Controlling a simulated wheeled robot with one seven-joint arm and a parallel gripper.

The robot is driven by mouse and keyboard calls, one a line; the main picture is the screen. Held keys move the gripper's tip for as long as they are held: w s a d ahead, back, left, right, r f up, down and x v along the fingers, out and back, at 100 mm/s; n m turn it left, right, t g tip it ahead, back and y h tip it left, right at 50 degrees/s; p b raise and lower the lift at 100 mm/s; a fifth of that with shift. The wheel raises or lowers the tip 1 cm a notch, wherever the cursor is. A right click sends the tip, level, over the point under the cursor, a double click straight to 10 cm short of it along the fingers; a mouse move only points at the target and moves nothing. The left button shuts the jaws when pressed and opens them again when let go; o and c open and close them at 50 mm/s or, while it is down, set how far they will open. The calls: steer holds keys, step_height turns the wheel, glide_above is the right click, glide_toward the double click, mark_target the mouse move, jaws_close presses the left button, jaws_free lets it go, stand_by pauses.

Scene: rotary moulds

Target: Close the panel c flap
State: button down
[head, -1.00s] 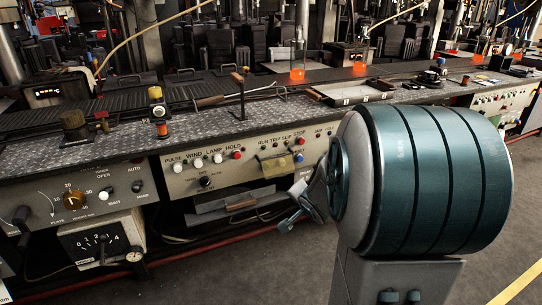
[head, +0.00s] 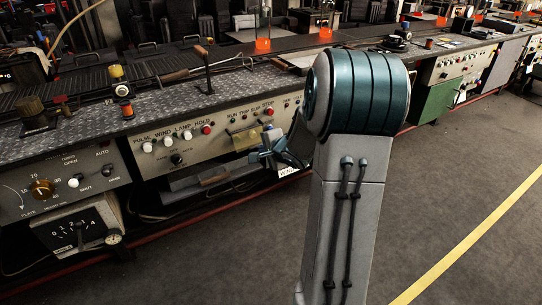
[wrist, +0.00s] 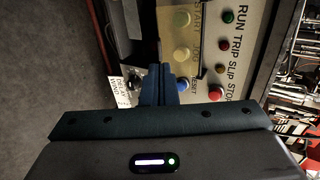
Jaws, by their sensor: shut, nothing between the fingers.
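A small yellowish, see-through flap (head: 246,139) is on the control panel below the RUN TRIP SLIP STOP row in the head view. No "C" label is legible. In the wrist view a yellow-tinted area with START and JOG lettering, probably this flap (wrist: 182,36), lies just beyond my fingers; its exact tilt is unclear. My gripper (head: 262,153) is in front of the panel, just below and right of the flap. Its blue fingers (wrist: 159,68) are together and empty in the wrist view. I cannot tell whether they touch the flap or panel.
Beside the fingers are a blue RESET button (wrist: 187,86), a red button (wrist: 215,93) and a black knob (wrist: 133,82) with a white tag (wrist: 121,96). A drawer handle (head: 213,181) is below the panel. The floor in front (head: 230,250) is clear.

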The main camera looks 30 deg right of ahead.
mark_target(254, 147)
steer(key=shift+b+x, duration=0.9)
steer(key=shift+x, duration=1.7)
